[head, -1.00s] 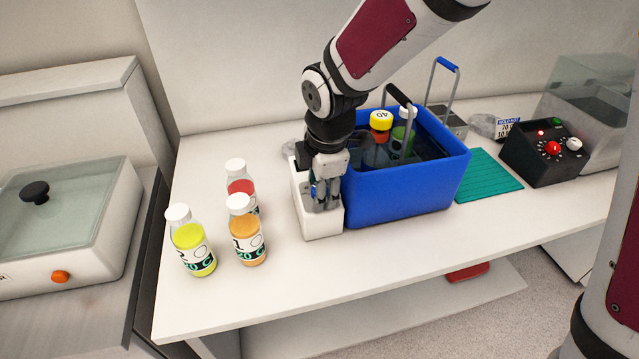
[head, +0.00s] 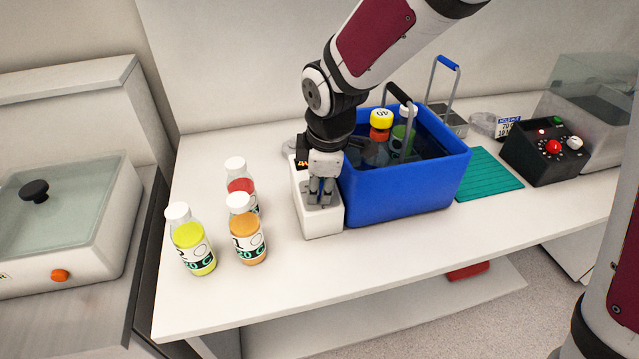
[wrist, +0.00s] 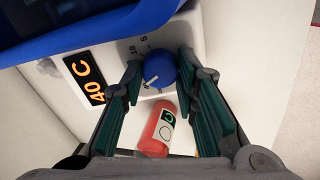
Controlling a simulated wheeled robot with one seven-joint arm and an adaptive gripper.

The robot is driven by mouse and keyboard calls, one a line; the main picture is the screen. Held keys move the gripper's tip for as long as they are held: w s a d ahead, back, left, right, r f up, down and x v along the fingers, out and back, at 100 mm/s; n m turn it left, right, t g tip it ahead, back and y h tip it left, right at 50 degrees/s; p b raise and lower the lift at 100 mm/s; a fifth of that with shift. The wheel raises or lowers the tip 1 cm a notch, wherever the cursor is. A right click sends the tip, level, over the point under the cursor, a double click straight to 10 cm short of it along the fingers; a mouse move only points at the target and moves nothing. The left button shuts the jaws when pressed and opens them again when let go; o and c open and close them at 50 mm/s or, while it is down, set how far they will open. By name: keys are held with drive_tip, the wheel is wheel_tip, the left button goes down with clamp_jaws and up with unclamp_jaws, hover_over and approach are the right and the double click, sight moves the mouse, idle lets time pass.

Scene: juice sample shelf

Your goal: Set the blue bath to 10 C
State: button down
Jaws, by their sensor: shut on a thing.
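The blue bath (head: 410,190) stands mid-table, with a white control box (head: 320,223) on its left side. In the wrist view the box has a lit orange display (wrist: 86,80) reading 40 C and a round blue knob (wrist: 160,68). A scale surrounds the knob, and its white pointer line aims toward the lower left of the picture. My gripper (head: 322,193) points down over the box; the wrist view shows its fingers (wrist: 160,85) on either side of the knob, shut on it. In the head view the fingers hide the knob.
Red, orange and yellow juice bottles (head: 242,185) (head: 246,230) (head: 191,240) stand left of the box. A teal mat (head: 485,176) and a black control box (head: 545,152) are on the right. The front table strip is clear.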

drive_tip(key=m, duration=0.3)
drive_tip(key=shift+m, duration=0.4)
drive_tip(key=m, duration=0.3)
drive_tip(key=shift+m, duration=0.3)
drive_tip(key=m, duration=0.6)
drive_tip(key=shift+m, duration=0.3)
drive_tip(key=c, duration=1.2)
unclamp_jaws()
drive_tip(key=shift+c, duration=0.2)
drive_tip(key=shift+r, duration=0.1)
drive_tip(key=v, duration=1.2)
